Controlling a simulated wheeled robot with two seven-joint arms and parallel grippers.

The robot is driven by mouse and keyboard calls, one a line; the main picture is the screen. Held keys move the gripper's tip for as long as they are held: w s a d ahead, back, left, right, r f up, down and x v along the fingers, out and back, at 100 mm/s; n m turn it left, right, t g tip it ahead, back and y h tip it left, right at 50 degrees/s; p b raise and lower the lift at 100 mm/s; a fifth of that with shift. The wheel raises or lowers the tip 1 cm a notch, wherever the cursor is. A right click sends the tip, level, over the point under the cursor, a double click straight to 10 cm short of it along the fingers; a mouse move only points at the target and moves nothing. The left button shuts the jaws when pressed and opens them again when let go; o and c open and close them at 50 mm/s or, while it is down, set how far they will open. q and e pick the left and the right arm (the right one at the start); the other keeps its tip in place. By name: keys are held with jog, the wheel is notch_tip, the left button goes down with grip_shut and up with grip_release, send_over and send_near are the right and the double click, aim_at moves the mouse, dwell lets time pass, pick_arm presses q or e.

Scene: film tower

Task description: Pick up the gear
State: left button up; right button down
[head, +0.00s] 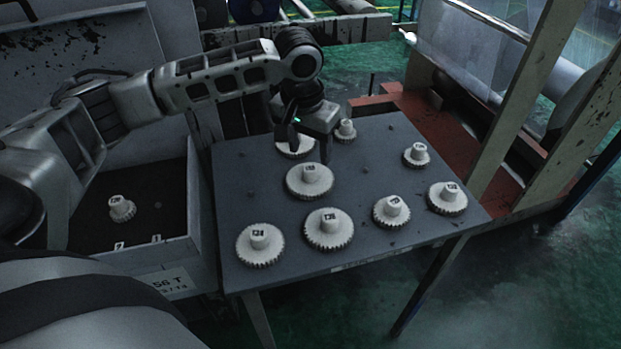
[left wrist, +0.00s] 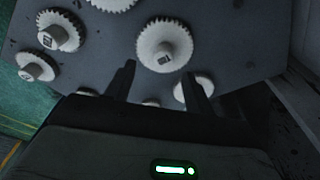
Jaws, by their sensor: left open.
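Several white gears with raised, labelled hubs stand on a dark grey table (head: 375,240). My left gripper (head: 308,152) is open over the far left part of the table, its fingers pointing down. A gear (head: 294,150) there is partly hidden behind one finger. A larger gear (head: 310,181) sits just nearer than the fingers. In the left wrist view, the open left gripper (left wrist: 158,90) shows a gear (left wrist: 165,45) just beyond its fingertips and another gear (left wrist: 181,92) partly hidden by the right-hand finger. Nothing is held. My right gripper is out of view.
A grey bin (head: 175,236) left of the table holds one small gear (head: 121,208). More gears stand close by, including one at the back (head: 346,129) and two at the front (head: 329,229), (head: 260,244). A slanted beam (head: 530,85) rises at right. Bare tabletop lies at centre right.

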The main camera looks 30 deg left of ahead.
aim_at(310, 168)
pick_arm(q)
jog(key=f, duration=0.2)
jog(key=w+f, duration=0.1)
jog(key=f, duration=0.3)
jog(key=shift+w+a+f, duration=0.15)
jog(key=shift+a+f, duration=0.05)
jog(key=shift+a, duration=0.2)
jog(key=c, duration=1.2)
